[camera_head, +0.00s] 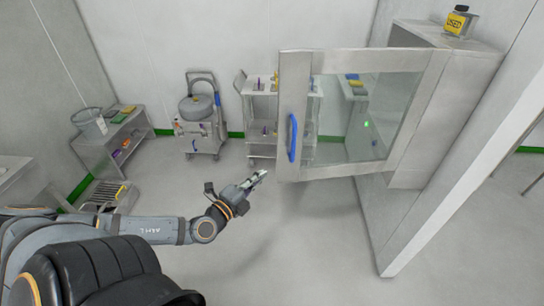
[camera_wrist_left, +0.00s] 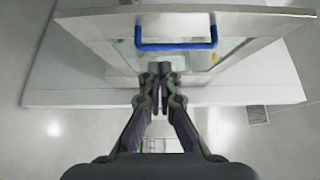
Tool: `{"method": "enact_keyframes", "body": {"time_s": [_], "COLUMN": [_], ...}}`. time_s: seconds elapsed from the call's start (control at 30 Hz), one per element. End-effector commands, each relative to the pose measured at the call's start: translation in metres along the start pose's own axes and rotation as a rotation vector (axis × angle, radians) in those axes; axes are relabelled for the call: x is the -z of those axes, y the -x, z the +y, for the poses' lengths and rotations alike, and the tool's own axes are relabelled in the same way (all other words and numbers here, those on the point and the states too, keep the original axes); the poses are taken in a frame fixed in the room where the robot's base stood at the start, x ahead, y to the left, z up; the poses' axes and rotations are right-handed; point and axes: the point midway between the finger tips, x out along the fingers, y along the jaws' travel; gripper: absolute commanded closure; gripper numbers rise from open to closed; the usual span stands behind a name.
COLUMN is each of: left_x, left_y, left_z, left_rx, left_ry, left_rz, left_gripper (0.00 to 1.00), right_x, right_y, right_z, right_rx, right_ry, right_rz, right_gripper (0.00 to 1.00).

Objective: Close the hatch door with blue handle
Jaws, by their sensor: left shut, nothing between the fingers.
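The hatch door (camera_head: 297,165) is a glass panel in a steel frame, swung open from the hatch box (camera_head: 455,95) on the wall at the right. Its blue handle (camera_head: 292,138) is upright on the door's left, free edge. My left gripper (camera_head: 258,178) is shut and empty, to the left of the handle and a little lower in the picture, apart from it. In the left wrist view the blue handle (camera_wrist_left: 176,45) spans the top centre, just beyond my shut fingertips (camera_wrist_left: 159,70). My right gripper is not in view.
A bottle with a yellow label (camera_head: 460,22) stands on top of the hatch box. A steel cart (camera_head: 262,92) stands behind the door, with a wheeled vessel unit (camera_head: 200,110) to its left. A bench with a bucket (camera_head: 90,124) is at the left. Floor around my gripper is clear.

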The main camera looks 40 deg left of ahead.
Motion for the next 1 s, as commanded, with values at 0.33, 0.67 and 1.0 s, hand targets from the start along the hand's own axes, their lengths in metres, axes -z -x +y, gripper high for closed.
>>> {"method": "enact_keyframes", "body": {"time_s": [0.33, 0.67, 1.0], "left_x": [-0.003, -0.009, -0.029], "left_y": [-0.059, -0.106, -0.126], "left_z": [0.006, -0.003, 0.000], "left_rx": [0.005, 0.002, -0.001], "left_ry": [0.007, 0.006, 0.002], "left_rz": [-0.010, -0.005, -0.002], "left_gripper": [1.00, 1.00, 1.00], "right_x": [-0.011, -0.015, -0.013], "right_y": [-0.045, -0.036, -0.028], "right_z": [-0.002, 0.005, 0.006], "right_rx": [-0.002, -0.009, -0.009], "right_ry": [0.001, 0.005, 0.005], "right_rz": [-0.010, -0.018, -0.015], "right_gripper": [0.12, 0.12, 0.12]}}
